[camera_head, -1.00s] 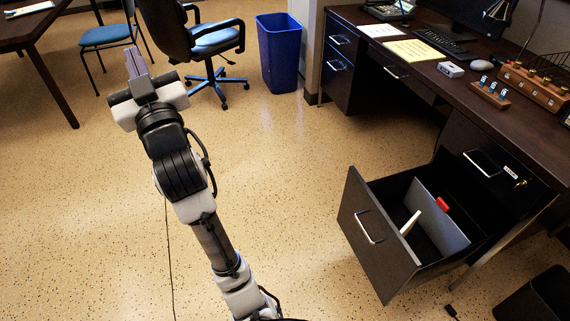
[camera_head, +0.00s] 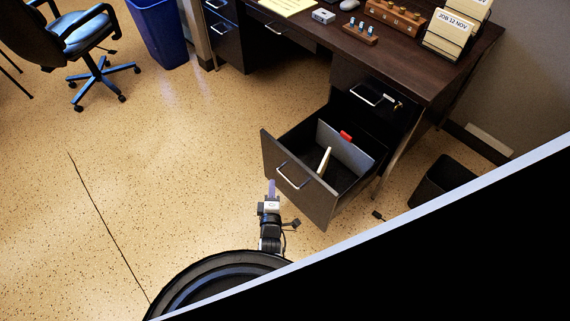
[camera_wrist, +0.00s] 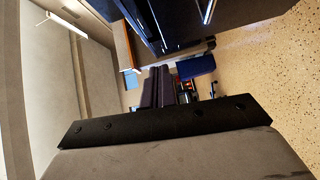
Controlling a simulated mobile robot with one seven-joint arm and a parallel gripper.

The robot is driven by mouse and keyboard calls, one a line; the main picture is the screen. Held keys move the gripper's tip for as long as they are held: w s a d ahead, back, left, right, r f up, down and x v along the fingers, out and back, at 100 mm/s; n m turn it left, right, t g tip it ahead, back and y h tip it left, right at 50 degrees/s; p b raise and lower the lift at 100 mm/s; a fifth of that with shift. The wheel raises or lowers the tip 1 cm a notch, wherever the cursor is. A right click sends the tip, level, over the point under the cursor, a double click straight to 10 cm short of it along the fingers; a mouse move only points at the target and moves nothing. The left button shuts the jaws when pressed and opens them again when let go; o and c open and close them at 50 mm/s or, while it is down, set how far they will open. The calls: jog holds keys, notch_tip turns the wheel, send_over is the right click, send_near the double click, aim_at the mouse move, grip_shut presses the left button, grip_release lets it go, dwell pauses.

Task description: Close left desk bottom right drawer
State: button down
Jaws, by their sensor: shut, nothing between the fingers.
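The bottom right drawer (camera_head: 300,180) of the dark wood desk (camera_head: 410,55) stands pulled open in the head view. Its front carries a silver handle (camera_head: 291,177). Inside are a grey divider (camera_head: 345,148), a red tab (camera_head: 346,136) and a cream-coloured item (camera_head: 325,160). My gripper (camera_head: 272,187) is shut and empty, just left of and in front of the drawer front. I cannot tell whether it touches the front. In the wrist view the gripper fingers (camera_wrist: 165,88) show side by side, with the scene turned sideways.
The drawer above, with its handle (camera_head: 372,95), is shut. A black bin (camera_head: 442,182) stands right of the desk. A blue bin (camera_head: 157,30) and an office chair (camera_head: 80,40) stand at upper left. The floor (camera_head: 130,150) left of the drawer is clear.

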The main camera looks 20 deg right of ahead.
jog(key=w+d+f+b, duration=0.2)
jog(key=w+d+b, duration=0.5)
jog(key=w+d, duration=0.1)
jog(key=shift+n+h, duration=0.3)
jog(key=shift+d, duration=0.1)
dwell(0.3)
jog(key=shift+d, duration=0.15)
